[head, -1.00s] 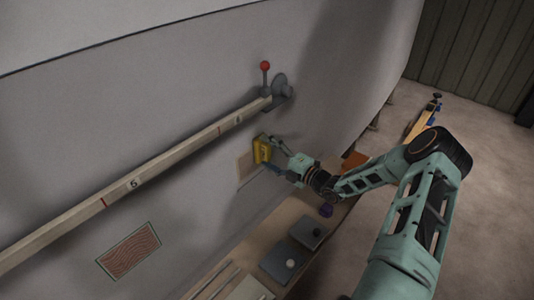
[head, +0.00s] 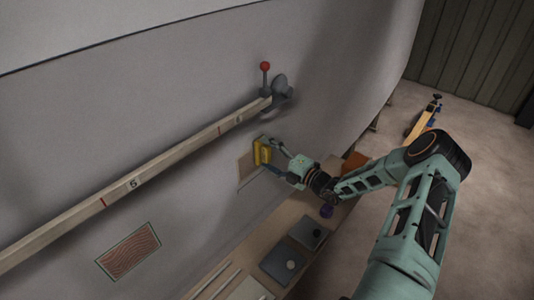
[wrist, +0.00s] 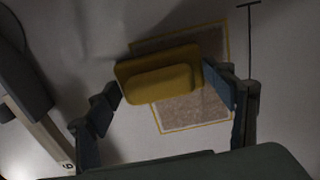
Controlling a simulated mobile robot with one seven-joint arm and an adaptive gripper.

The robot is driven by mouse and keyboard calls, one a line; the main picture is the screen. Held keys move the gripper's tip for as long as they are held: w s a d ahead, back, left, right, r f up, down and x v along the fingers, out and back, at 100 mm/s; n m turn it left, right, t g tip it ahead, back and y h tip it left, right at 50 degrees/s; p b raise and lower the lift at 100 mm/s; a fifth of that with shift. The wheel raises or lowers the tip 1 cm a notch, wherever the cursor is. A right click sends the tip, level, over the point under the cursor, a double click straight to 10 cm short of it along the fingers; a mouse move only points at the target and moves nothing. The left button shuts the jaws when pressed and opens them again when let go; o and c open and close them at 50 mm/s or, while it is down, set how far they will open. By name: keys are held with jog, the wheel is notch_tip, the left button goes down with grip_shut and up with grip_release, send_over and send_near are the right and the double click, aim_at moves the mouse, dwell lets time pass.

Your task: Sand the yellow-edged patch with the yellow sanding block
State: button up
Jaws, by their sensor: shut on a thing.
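The yellow sanding block (head: 262,152) is held in my gripper (head: 273,156), against or very close to the hull wall. In the wrist view the block (wrist: 158,72) sits between the two fingers of my gripper (wrist: 168,88). The yellow-edged patch (wrist: 192,112) is a brownish rectangle on the wall, partly covered by the block. In the head view a pale strip of the patch (head: 245,165) shows to the left of the block. I cannot tell whether the block touches the patch.
A long numbered batten (head: 150,175) runs across the hull above the patch, ending at a clamp with a red-knobbed lever (head: 265,67). A green-edged patch (head: 129,250) with wavy grain lies lower left.

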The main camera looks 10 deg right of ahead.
aim_at(259, 169)
jog(key=shift+s+f+b, duration=0.15)
jog(key=shift+f+b, duration=3.4)
jog(key=shift+f, duration=1.45)
jog(key=shift+r, duration=0.1)
jog(key=o, duration=0.4)
jog(key=c, duration=0.4)
jog(key=shift+s+d, duration=0.1)
jog(key=shift+s+d, duration=0.3)
jog(key=shift+s, duration=0.05)
